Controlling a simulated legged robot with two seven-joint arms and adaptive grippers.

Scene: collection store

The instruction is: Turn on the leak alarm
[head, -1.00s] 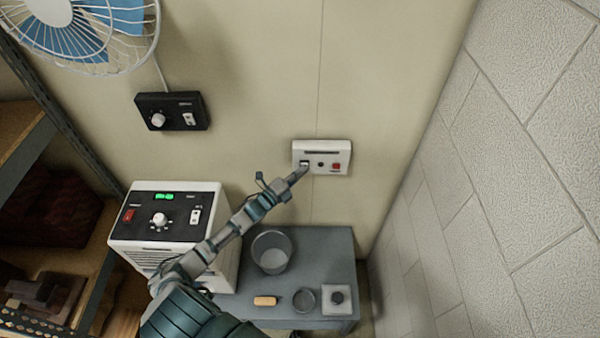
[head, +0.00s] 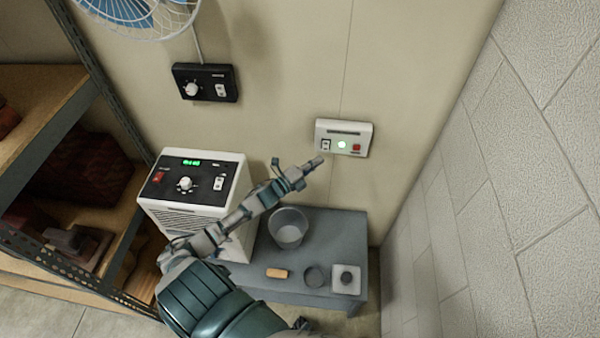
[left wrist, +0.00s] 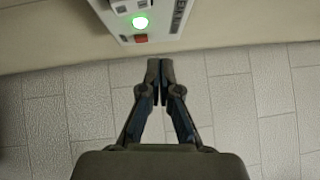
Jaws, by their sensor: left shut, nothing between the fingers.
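The leak alarm is a small white box (head: 343,131) on the beige wall. My right gripper is not in view.
A white unit (head: 196,222) with a green display stands left of my left arm. A black control box (head: 206,82) and a fan (head: 140,12) are on the wall. A grey table (head: 330,235) holds a bucket (head: 287,228) and small items. A block wall (head: 480,220) bounds the right.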

